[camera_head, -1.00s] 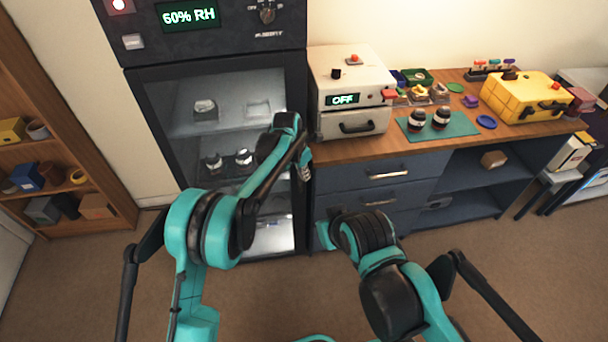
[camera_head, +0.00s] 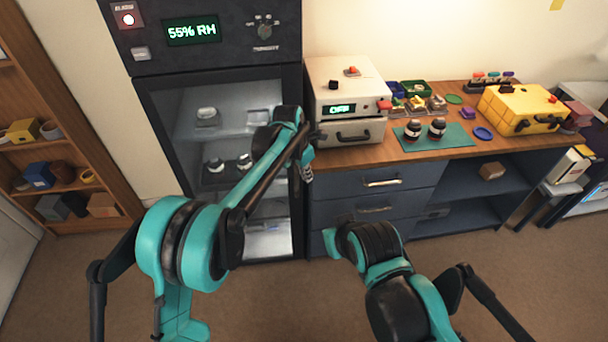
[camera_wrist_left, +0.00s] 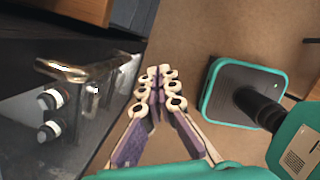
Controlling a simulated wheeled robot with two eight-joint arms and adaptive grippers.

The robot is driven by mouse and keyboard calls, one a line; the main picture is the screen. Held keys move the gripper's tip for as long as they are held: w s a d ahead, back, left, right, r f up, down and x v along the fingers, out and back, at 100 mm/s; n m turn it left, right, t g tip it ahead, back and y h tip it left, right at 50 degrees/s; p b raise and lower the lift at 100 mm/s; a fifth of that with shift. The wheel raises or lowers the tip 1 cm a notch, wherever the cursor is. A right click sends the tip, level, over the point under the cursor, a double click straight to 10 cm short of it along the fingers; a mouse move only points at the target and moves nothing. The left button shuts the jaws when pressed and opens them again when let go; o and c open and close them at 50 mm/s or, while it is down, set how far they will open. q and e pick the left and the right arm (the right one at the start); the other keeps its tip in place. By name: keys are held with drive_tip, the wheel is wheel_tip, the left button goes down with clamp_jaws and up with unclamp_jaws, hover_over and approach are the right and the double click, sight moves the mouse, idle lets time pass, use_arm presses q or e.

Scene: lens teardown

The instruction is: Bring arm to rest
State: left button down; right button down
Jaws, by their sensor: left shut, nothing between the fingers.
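My left arm reaches up in front of the humidity cabinet, and its left gripper (camera_head: 307,172) hangs at the cabinet's right edge in the head view. In the left wrist view the left gripper (camera_wrist_left: 163,82) has its pale fingers together, with nothing between them. The fingers are clear of the cabinet's metal handle (camera_wrist_left: 75,70), which is to their left. My right arm (camera_head: 375,255) is folded low in front of the drawers; its gripper is out of view.
The cabinet (camera_head: 215,85) reads 55% RH, with several items behind its glass. A wooden-topped bench (camera_head: 345,158) on the right holds a white box (camera_head: 345,85) reading OFF, two dark jars on a green mat (camera_head: 462,135) and a yellow case (camera_head: 520,105). Shelves (camera_head: 60,130) stand left. Floor shows between.

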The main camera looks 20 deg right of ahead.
use_arm(q)
drive_tip(key=s+a+r+m+t, duration=0.1)
drive_tip(key=s+a+r+m, duration=0.25)
drive_tip(key=a, duration=0.35)
drive_tip(key=s+a+r+m+t, duration=0.1)
drive_tip(key=s+a+r+m, duration=0.1)
drive_tip(key=a+r+m, duration=0.45)
drive_tip(key=s+a+r+m+t, duration=0.1)
drive_tip(key=s+a+r, duration=0.2)
drive_tip(key=a, duration=0.6)
drive_tip(key=s+a+f+m+t+y, duration=0.1)
drive_tip(key=s+a+f+m, duration=0.1)
drive_tip(key=s+a+m, duration=0.3)
drive_tip(key=s+a+f+m+t+y, duration=0.1)
drive_tip(key=s+a+f+m+t, duration=0.1)
drive_tip(key=s+a+m, duration=0.4)
drive_tip(key=s+a+f, duration=0.1)
drive_tip(key=s+a, duration=0.3)
drive_tip(key=s, duration=0.2)
drive_tip(key=shift+m+y, duration=0.3)
